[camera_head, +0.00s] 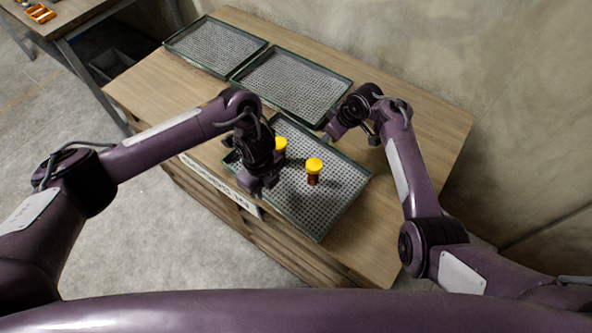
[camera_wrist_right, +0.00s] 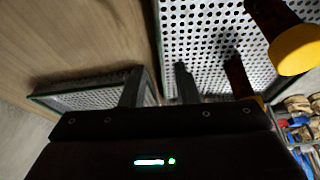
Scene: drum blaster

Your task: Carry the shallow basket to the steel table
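The shallow basket (camera_head: 318,228), a perforated grey tray with a dark green rim, lies on the wooden table (camera_head: 428,128). Two yellow-capped brown items stand in it, one near the middle (camera_head: 314,166) and one (camera_head: 281,145) partly behind my left gripper. My left gripper (camera_head: 262,186) is at the basket's left side; its fingers are too unclear to judge. My right gripper (camera_head: 348,128) is at the opposite, upper right side. In the right wrist view its fingers (camera_wrist_right: 158,88) are apart, one on each side of the basket's rim (camera_wrist_right: 157,35). No steel table is clearly identifiable.
Two similar empty trays, one in the middle (camera_head: 292,86) and one at the far left (camera_head: 215,46), lie behind the basket on the same table. Another table (camera_head: 68,15) with an orange item (camera_head: 40,13) stands at the top left. A wall borders the right side.

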